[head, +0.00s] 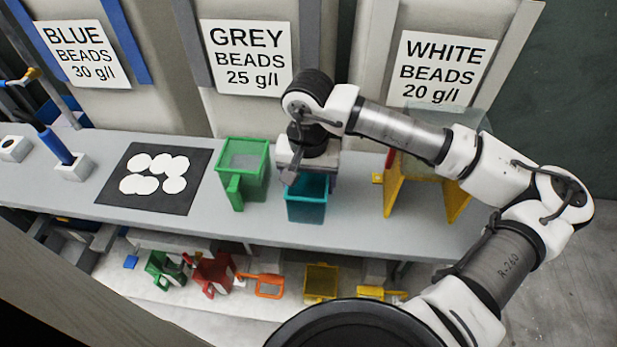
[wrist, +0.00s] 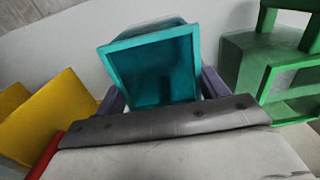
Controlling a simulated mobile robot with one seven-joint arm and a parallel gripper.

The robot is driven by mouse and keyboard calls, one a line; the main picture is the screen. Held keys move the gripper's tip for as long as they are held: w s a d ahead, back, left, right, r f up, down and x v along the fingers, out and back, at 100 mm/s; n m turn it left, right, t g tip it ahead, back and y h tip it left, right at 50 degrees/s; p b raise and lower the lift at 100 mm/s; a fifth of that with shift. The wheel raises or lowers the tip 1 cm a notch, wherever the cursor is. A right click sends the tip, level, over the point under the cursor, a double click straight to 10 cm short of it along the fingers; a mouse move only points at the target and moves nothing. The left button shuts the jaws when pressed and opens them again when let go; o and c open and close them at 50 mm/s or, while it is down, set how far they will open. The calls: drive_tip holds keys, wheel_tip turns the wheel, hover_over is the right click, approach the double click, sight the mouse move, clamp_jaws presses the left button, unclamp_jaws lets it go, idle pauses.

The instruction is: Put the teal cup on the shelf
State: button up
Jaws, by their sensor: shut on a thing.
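The teal cup (head: 306,208) is square and open-topped, at the middle of the grey bench, right of the green cup. My gripper (head: 308,176) is above it and shut on it. In the wrist view the teal cup (wrist: 150,70) sits between the two purple-grey fingers of my gripper (wrist: 163,92), its open mouth facing the camera. I cannot tell whether its base touches the bench. A lower shelf (head: 200,318) runs under the bench and holds several coloured cups and holders.
A green cup (head: 243,165) with a handle stands close left of the teal cup. A yellow stand (head: 394,190) is to the right. A black mat (head: 112,187) with white discs lies left. The bench (head: 375,232) is clear between teal cup and stand.

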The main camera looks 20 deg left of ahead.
drive_tip(key=shift+f+b, duration=0.2)
drive_tip(key=shift+b, duration=0.1)
drive_tip(key=o, duration=1)
drive_tip(key=shift+r, duration=0.1)
